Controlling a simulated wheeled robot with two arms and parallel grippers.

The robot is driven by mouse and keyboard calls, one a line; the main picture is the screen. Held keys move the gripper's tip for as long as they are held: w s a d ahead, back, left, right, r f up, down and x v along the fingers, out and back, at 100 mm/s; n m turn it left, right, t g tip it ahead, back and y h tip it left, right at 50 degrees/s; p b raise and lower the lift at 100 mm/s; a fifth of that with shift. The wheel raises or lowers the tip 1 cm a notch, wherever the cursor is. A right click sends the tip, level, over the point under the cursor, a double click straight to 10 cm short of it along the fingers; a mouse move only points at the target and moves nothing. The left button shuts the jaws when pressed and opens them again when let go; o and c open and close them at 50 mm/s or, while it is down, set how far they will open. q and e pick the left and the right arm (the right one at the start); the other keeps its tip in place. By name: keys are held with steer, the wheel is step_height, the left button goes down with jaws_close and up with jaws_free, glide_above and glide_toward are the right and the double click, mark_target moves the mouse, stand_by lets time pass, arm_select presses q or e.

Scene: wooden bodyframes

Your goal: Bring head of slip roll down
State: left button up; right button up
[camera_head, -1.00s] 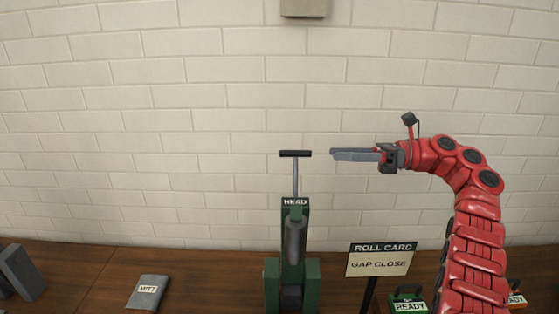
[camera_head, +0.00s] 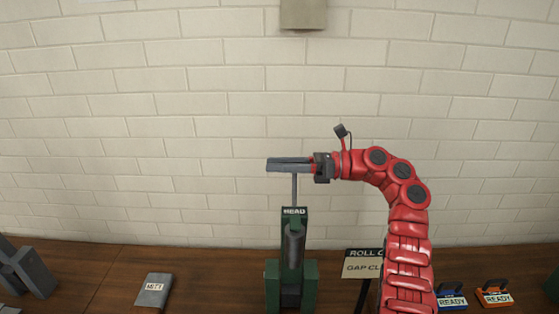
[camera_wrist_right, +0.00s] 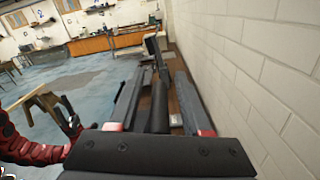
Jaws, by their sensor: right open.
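The green slip roll (camera_head: 291,264) stands on the wooden bench, with a HEAD label and a grey cylinder at its front. A thin grey rod (camera_head: 295,190) rises from its top. My right gripper (camera_head: 284,164) is level at the top of this rod, with its fingers pointing left and covering the dark crossbar there. In the right wrist view, the dark crossbar (camera_wrist_right: 159,106) lies lengthwise between the two spread fingers of the right gripper (camera_wrist_right: 157,95). The gripper is open around the bar; contact cannot be told. My left gripper does not show in the head view.
The roll card (camera_head: 362,265) reads GAP CLOSE and is partly hidden behind my right arm. A blue READY block (camera_head: 451,298) and an orange one (camera_head: 494,294) stand at right. A brick wall stands behind.

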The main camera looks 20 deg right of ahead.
jaws_close()
stand_by(1.4)
